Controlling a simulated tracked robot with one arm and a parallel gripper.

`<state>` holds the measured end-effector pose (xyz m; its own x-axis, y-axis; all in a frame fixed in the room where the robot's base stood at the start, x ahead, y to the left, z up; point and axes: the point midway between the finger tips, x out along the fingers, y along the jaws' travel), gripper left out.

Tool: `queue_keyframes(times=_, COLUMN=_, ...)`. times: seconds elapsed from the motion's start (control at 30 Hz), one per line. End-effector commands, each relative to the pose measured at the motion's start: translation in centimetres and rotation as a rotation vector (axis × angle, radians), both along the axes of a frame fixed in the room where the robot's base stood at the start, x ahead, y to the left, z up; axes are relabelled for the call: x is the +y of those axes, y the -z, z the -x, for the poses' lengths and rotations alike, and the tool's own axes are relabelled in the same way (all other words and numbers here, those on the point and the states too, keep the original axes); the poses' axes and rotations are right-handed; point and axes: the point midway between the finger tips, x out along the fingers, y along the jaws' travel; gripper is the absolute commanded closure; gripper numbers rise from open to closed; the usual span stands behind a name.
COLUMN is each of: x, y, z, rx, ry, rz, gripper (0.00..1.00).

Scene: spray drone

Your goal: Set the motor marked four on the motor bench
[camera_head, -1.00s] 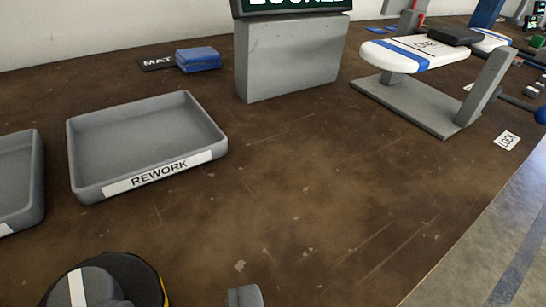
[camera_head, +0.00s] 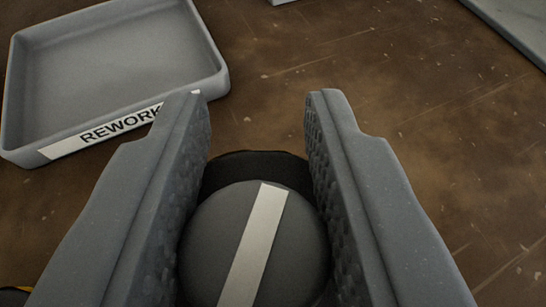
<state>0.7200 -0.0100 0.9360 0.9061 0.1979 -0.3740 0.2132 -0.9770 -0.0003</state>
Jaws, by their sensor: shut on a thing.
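My gripper (camera_head: 258,105) reaches forward from the bottom of the view, one grey ridged finger on each side. It is shut on a round dark grey motor (camera_head: 200,240) with a white stripe across its top. A black rounded part (camera_head: 255,168) shows just beyond the motor's top, between the fingers. No number is visible on the motor, so I cannot tell its marking. The motor's lower part is hidden, and I cannot tell whether it touches the table. No motor bench can be made out in this view.
A grey tray labelled REWORK (camera_head: 120,60) lies at upper left, close to the left fingertip. The brown worktop (camera_head: 400,110) ahead and right is clear. A grey edge (camera_head: 515,30) shows at upper right.

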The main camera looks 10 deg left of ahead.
Motion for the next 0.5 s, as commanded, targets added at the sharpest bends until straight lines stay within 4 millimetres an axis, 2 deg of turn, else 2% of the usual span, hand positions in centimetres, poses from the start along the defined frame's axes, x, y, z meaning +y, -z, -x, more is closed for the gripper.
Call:
queue_keyframes(times=0.03, x=0.0, y=1.1, z=0.1, rx=0.003, ry=0.0, rz=0.001, gripper=1.0)
queue_keyframes(times=0.17, x=0.0, y=2.7, z=0.1, rx=0.002, ry=0.0, rz=0.0, gripper=1.0)
queue_keyframes(times=0.5, x=0.0, y=2.9, z=0.1, rx=0.0, ry=0.0, rz=0.0, gripper=1.0)
